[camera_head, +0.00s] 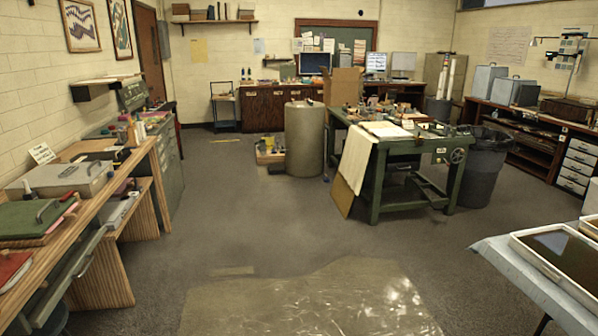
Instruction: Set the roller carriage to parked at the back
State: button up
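I cannot make out a roller carriage for certain in this view. A green workbench (375,190) stands right of the middle, with a round handwheel (457,156) on its right end. Its top is crowded with small items, too small to tell apart, and a white cloth or sheet (357,157) hangs over its left end. A white-rimmed tray (525,248) with dark liquid sits on a covered table at the lower right. My gripper is not in view.
A wooden counter (128,165) with boxes and tools runs along the left wall. A grey cylinder (304,140) and a dark bin (484,170) flank the workbench. A shiny floor sheet (300,305) lies in front. The grey floor between counter and workbench is clear.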

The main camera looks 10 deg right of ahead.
aim_at(446, 131)
jog(key=z, duration=0.25)
jog(key=i, duration=1.55)
jog(key=z, duration=0.45)
jog(key=i, duration=0.85)
jog(key=z, duration=0.35)
jog(key=i, duration=0.9)
jog(key=z, duration=0.3)
jog(key=i, duration=1.55)
jog(key=z, duration=0.1)
jog(key=k, duration=0.3)
